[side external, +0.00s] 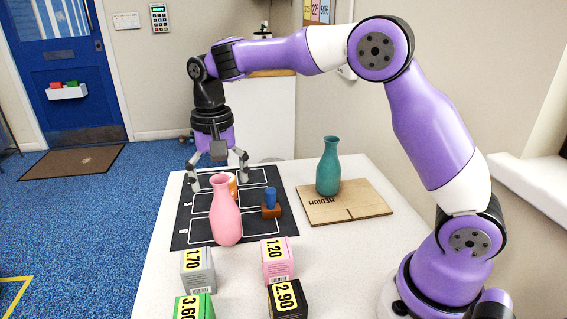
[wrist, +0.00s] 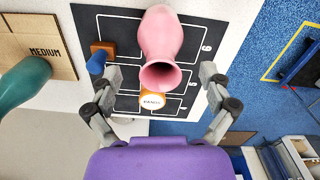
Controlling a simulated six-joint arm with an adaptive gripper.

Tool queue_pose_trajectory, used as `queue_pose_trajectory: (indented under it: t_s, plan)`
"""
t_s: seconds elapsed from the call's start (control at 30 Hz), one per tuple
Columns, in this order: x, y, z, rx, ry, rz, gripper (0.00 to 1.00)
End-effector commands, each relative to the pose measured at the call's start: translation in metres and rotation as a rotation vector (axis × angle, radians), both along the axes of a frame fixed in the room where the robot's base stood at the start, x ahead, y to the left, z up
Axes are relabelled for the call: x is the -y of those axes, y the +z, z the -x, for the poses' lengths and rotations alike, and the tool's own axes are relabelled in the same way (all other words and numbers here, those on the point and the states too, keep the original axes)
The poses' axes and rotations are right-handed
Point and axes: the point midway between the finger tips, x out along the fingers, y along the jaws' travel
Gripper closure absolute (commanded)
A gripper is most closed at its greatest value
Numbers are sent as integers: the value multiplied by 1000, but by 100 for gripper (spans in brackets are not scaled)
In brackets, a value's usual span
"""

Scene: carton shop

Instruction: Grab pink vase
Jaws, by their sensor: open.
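The pink vase (side external: 226,212) stands upright on a black mat with white outlines (side external: 257,180). In the wrist view the pink vase (wrist: 161,45) shows from above, its open mouth towards me. My gripper (side external: 217,182) is open and empty, above the mat on the far side of the vase in the side view. In the wrist view my gripper's fingers (wrist: 160,82) are spread to either side of the vase's mouth, apart from it. A small orange jar with a white lid (wrist: 152,101) stands close by the vase, partly hidden behind it in the side view.
A blue-handled stamp with a brown base (side external: 271,203) stands beside the vase. A teal vase (side external: 328,168) stands on a wooden board marked MEDIUM (side external: 345,206). Several price-marked boxes, including a pink one (side external: 277,262) and a grey one (side external: 198,271), line the near side.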

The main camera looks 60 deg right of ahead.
Motion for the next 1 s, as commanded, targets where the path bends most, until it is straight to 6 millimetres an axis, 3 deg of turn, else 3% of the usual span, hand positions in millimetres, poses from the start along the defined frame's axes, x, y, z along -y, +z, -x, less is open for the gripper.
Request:
queue_pose_trajectory:
  t_s: [0.23, 0.5, 0.57, 0.6, 0.7, 1.0]
  plan:
    - [-2, -37, 2, -4, 0, 0, 8]
    - [-2, -41, 1, 0, 0, 0, 8]
    - [-2, -41, 1, 0, 0, 0, 38]
    - [-2, -40, 1, 0, 0, 0, 58]
    - [-2, -41, 1, 0, 1, 0, 100]
    - [-2, -42, 2, -4, 1, 1, 100]
